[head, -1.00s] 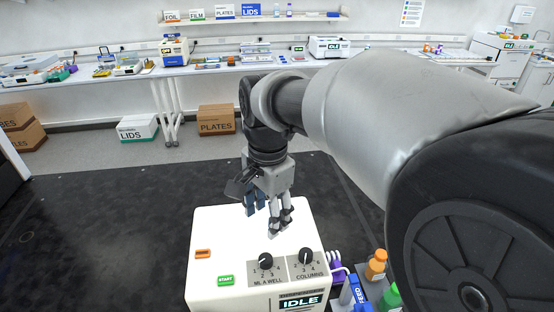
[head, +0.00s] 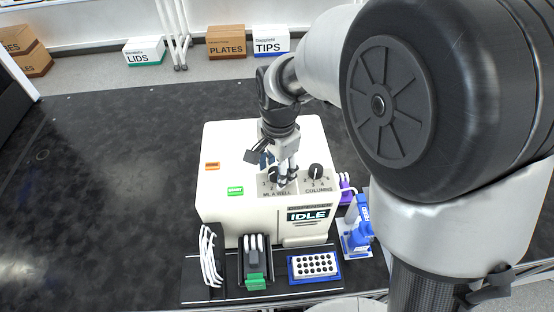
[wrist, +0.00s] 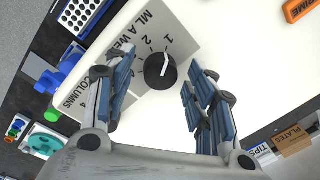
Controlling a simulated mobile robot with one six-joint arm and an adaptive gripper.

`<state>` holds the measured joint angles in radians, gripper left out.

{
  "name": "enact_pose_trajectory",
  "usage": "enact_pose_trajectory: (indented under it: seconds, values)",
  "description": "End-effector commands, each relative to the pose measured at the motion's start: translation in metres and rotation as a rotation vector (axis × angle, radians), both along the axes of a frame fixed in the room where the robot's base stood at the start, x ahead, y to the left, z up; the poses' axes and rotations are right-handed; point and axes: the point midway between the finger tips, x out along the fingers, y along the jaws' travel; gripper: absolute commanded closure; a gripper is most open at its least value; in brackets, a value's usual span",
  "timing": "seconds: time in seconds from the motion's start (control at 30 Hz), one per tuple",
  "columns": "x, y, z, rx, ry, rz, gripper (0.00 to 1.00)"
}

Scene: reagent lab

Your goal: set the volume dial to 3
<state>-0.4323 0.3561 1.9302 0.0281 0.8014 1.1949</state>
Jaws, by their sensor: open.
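The volume dial (wrist: 160,71) is a round black knob with a white pointer line on the grey panel marked "ML A WELL" (wrist: 130,45). In the wrist view its pointer points near the 1. The 1 and 2 show beside it; the left finger hides part of the scale. My gripper (wrist: 160,84) is open, with one blue-padded finger on each side of the dial and gaps between. In the head view my gripper (head: 284,180) is over the dial (head: 273,174) and partly covers it.
The white dispenser (head: 228,140) has a COLUMNS dial (head: 316,170) just right of my gripper, a green START button (head: 235,191), an orange button (head: 212,166) and a screen reading IDLE (head: 306,216). A blue rack (head: 314,266) and a blue FEED stand (head: 358,235) are nearby.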

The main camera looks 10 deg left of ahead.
Motion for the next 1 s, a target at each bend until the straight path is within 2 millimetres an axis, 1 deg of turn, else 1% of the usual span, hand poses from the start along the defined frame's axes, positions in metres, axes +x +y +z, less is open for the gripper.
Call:
enact_pose_trajectory:
  seconds: [0.23, 0.87, 0.9, 1.0]
  values:
    - [-0.0001, 0.0001, -0.0003, 0.0, 0.0, 0.0, 0.5]
    - [0.0001, -0.0001, -0.0001, 0.0, 0.0, 0.0, 0.92]
    - [0.0001, -0.0001, -0.0001, 0.0, 0.0, 0.0, 0.94]
    - [0.0, -0.0001, -0.0001, 0.0, 0.0, 0.003, 0.94]
